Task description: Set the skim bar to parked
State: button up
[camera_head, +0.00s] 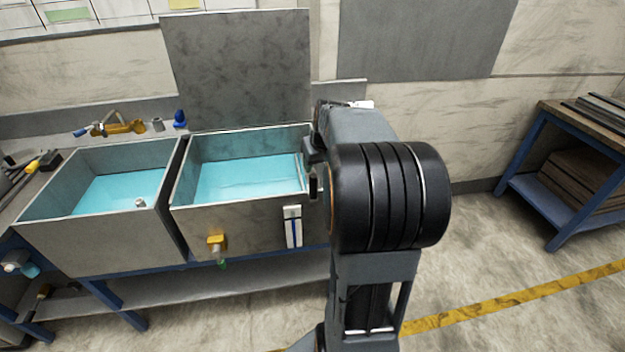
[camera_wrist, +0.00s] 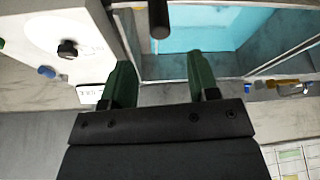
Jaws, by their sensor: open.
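A dark rounded bar end (camera_wrist: 158,18), which looks like the handle of the skim bar, shows at the top of the wrist view, over the edge of a water-filled tank (camera_wrist: 148,68). My gripper (camera_wrist: 160,62) is open, with its two green fingers apart and nothing between them. The bar end lies ahead of the fingertips, roughly in line with the gap, and I see no contact.
A second blue-water tank (camera_head: 100,170) stands to the left. The near tank's front carries a yellow valve (camera_head: 216,243) and a white gauge (camera_head: 292,226). A white panel with a black knob (camera_wrist: 68,49) is left in the wrist view. A blue-framed bench (camera_head: 565,170) stands right; floor between is clear.

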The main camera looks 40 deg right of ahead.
aim_at(314, 176)
jog(key=x, duration=1)
jog(key=shift+w+f+p, duration=0.1)
jog(key=shift+f+p, duration=0.2)
jog(key=shift+p, duration=0.05)
grip_shut()
